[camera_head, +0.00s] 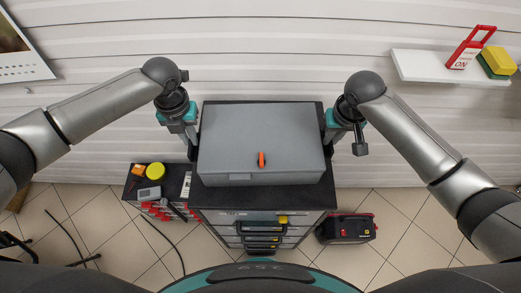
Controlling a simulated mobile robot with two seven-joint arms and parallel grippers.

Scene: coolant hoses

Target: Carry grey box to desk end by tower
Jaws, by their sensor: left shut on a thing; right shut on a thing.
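The grey box (255,140) is a wide, flat-lidded case with an orange-red piece on its lid. It is over the black top of a drawer cabinet (262,197); from above I cannot tell whether it rests there or hangs just clear. My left gripper (195,139) is shut on the box's left side. My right gripper (328,137) is shut on its right side. The fingertips are partly hidden by the grippers and the box edges. The box looks level. I see no desk end or tower that I can be sure of.
A small red-drawer unit (145,190) with a yellow round item (155,170) stands left of the cabinet. A black and red case (346,229) lies on the floor at right. Dark cables cross the left floor. A white wall shelf (425,68) is at upper right.

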